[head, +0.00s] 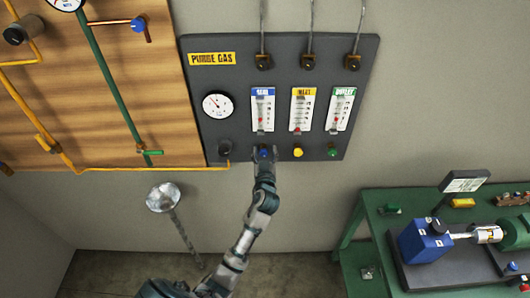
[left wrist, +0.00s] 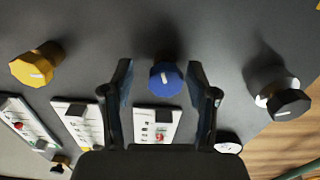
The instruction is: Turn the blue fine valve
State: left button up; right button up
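The blue fine valve is a round blue knob (left wrist: 165,78) with a white mark on the dark purge gas panel (head: 350,60). In the head view only a bit of the blue knob (head: 264,153) shows at the tip of my left gripper (head: 264,160), below the blue-labelled flow meter (head: 263,108). In the left wrist view my left gripper (left wrist: 161,85) is open, with one finger on each side of the blue knob. Gaps show between the knob and both fingers. I cannot tell how far its tips reach along the knob. My right gripper is in neither view.
A yellow knob (head: 298,152) and a green knob (head: 332,151) sit to the right on the panel. A black knob (head: 225,147) sits to the left. A wooden board (head: 150,90) with pipes adjoins the panel. A green bench (head: 376,215) stands at lower right.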

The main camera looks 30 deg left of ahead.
pick_arm(q)
jog(key=shift+a, duration=0.2)
jog(key=c, duration=0.8)
jog(key=shift+a, duration=0.15)
grip_shut()
jog(key=shift+m, duration=0.4)
jog(key=m+p, duration=0.2)
jog(key=m, duration=0.1)
jog(key=m+p, duration=0.2)
jog(key=m, duration=0.3)
jog(key=shift+d, duration=0.2)
jog(key=shift+m+p, duration=0.65)
jog(key=shift+m, duration=0.65)
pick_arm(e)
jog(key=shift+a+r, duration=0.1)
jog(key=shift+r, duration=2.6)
pick_arm(q)
jog(key=shift+f, duration=0.1)
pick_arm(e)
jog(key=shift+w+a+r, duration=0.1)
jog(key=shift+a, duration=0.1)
